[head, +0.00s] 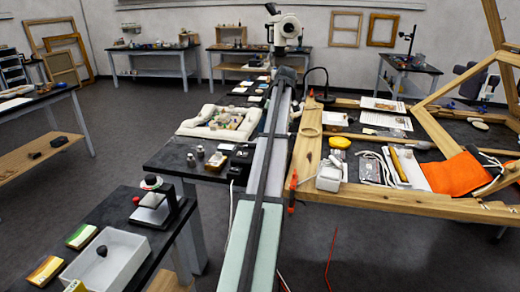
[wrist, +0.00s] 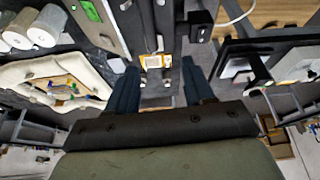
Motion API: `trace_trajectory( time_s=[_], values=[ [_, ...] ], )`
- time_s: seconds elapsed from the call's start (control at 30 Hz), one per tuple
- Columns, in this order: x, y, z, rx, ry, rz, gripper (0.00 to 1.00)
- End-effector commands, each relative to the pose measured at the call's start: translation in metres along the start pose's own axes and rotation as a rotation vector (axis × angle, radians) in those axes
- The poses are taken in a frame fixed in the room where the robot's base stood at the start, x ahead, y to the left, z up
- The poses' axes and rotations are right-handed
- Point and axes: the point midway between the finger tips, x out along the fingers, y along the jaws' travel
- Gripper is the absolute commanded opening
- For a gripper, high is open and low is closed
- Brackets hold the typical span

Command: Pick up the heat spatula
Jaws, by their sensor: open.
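No tool shows clearly enough for me to name it the heat spatula with certainty. In the head view, a slim tool with an amber handle (head: 398,165) lies beside a white cord on the right-hand workbench. A red and black tool (head: 292,190) sits at that bench's left edge. My gripper (wrist: 160,68) shows in the wrist view with its two dark fingers spread apart and nothing between them. My arm runs up the middle of the head view, and the gripper's fingers cannot be made out there. In the wrist view I cannot pick out the spatula.
An orange cloth (head: 458,174), a yellow oval item (head: 340,142) and a wooden frame (head: 308,150) are on the right-hand bench. A white padded tray (head: 190,126) with fragments lies left of my arm. A white bin (head: 122,258) stands at front left. Dark floor is clear between tables.

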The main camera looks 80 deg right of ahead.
Motion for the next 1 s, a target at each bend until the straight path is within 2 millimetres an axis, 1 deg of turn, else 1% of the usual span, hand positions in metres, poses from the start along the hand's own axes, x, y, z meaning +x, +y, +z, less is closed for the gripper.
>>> trace_trajectory(
  time_s=[0.03, 0.1, 0.17, 0.27, 0.47, 0.6, 0.7, 0.8, 1.0],
  values=[
    [-0.008, 0.012, 0.001, 0.031, 0.001, 0.006, 0.52],
    [-0.011, 0.017, 0.002, 0.059, 0.001, 0.010, 0.52],
    [-0.011, 0.019, 0.002, 0.071, 0.001, 0.011, 0.52],
    [-0.005, 0.018, 0.002, 0.077, 0.001, 0.011, 0.52],
    [0.022, 0.017, 0.002, 0.074, 0.001, 0.010, 0.52],
    [0.048, 0.017, 0.002, 0.073, 0.001, 0.009, 0.52],
    [0.062, 0.017, 0.002, 0.073, 0.001, 0.009, 0.52],
    [0.072, 0.018, 0.003, 0.073, 0.001, 0.011, 0.52],
    [0.080, 0.017, 0.003, 0.073, 0.001, 0.011, 0.52]
  ],
)
